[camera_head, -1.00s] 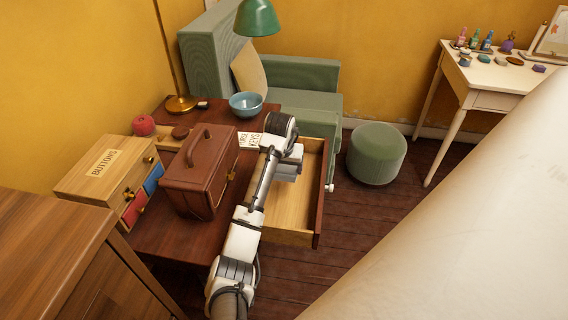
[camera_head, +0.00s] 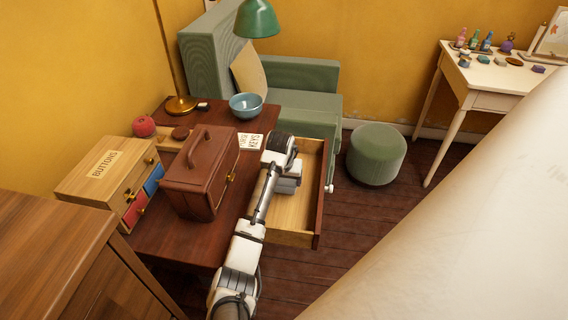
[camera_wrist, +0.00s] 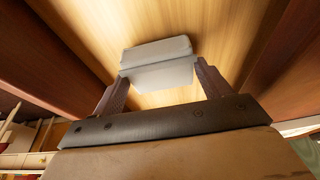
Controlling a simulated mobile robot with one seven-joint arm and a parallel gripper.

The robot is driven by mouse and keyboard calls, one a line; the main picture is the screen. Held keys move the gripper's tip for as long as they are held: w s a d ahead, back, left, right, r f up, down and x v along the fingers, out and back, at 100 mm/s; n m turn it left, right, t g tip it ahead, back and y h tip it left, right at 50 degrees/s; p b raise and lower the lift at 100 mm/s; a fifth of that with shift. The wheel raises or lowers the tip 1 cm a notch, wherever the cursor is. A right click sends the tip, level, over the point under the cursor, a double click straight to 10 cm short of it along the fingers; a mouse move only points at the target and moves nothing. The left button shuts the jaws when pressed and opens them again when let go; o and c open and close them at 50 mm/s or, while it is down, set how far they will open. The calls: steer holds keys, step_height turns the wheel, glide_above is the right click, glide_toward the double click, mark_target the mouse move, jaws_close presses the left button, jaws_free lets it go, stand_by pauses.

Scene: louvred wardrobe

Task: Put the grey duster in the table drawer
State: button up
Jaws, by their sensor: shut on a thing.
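The table drawer (camera_head: 288,219) is pulled out from the dark red-brown table (camera_head: 182,243), with its pale wood floor showing; the wrist view shows this floor (camera_wrist: 225,30) ahead of the fingers. My gripper (camera_wrist: 160,78) is shut on the grey duster (camera_wrist: 156,50), a pale grey block between its fingertips. In the head view my gripper points down into the open drawer, and my arm hides most of the duster. I cannot tell whether the duster touches the drawer floor.
A brown leather case (camera_head: 201,178) stands on the table just left of my arm. A buttons cabinet (camera_head: 108,178), blue bowl (camera_head: 246,105) and keys card (camera_head: 250,141) are also there. A green pouf (camera_head: 376,155) stands right of the drawer, with bare floor between.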

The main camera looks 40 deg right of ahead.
steer(key=o, duration=0.9)
steer(key=shift+r, duration=0.1)
steer(key=shift+r, duration=0.25)
steer(key=v, duration=1.2)
steer(key=shift+r+b, duration=0.3)
